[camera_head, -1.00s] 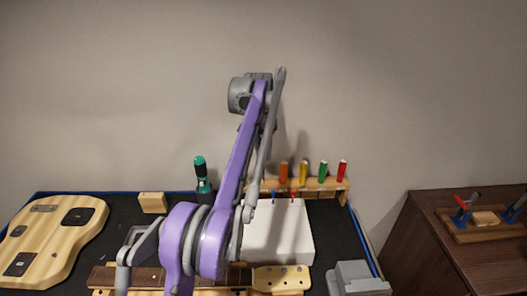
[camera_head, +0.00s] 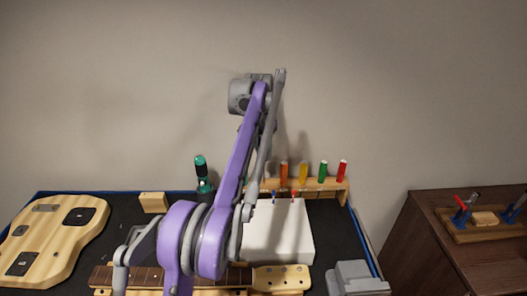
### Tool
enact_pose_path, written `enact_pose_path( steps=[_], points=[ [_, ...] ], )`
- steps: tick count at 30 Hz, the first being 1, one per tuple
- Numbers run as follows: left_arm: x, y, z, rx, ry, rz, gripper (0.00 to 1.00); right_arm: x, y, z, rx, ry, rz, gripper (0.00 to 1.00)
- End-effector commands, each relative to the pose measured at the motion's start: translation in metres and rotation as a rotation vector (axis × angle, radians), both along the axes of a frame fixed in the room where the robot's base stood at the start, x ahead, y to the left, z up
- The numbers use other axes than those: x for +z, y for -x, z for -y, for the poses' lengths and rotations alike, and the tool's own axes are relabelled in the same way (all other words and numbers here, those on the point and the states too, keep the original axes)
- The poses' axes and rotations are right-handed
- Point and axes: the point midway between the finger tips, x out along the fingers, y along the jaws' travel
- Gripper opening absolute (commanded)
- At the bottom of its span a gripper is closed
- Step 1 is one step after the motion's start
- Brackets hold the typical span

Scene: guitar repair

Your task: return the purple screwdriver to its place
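I do not see a purple screwdriver; part of the wooden tool rack (camera_head: 330,187) is hidden behind my purple and grey arm. In the rack stand an orange screwdriver (camera_head: 283,172), a yellow screwdriver (camera_head: 303,173), a green screwdriver (camera_head: 322,171) and a red screwdriver (camera_head: 342,170), all upright. My arm rises from the bottom, bends high up, and its grey link comes down in front of the rack's left part. No gripper fingers can be made out, and I cannot tell what they hold.
A white box (camera_head: 280,238) stands before the rack. A guitar neck (camera_head: 280,277) lies in front, and a guitar body (camera_head: 45,240) lies at left. A teal-and-black tool (camera_head: 202,173) and a wooden block (camera_head: 153,202) stand at the back. A dark cabinet (camera_head: 420,240) is at right.

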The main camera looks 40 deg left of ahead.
Motion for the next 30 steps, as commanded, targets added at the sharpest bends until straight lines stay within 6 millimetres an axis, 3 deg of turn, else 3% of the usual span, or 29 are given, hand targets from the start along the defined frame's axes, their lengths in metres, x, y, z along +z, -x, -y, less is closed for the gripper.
enact_pose_path(
  steps=[11, 30],
  points=[
    [-0.004, 0.0, 0.0, 0.0, 0.0, -0.001, 0.0, -0.002, 0.001, 0.0, 0.0, 0.0, -0.002, 0.58],
    [-0.03, 0.0, 0.0, 0.0, 0.0, -0.001, 0.0, -0.014, 0.005, 0.0, 0.0, 0.0, -0.01, 0.58]
  ],
)
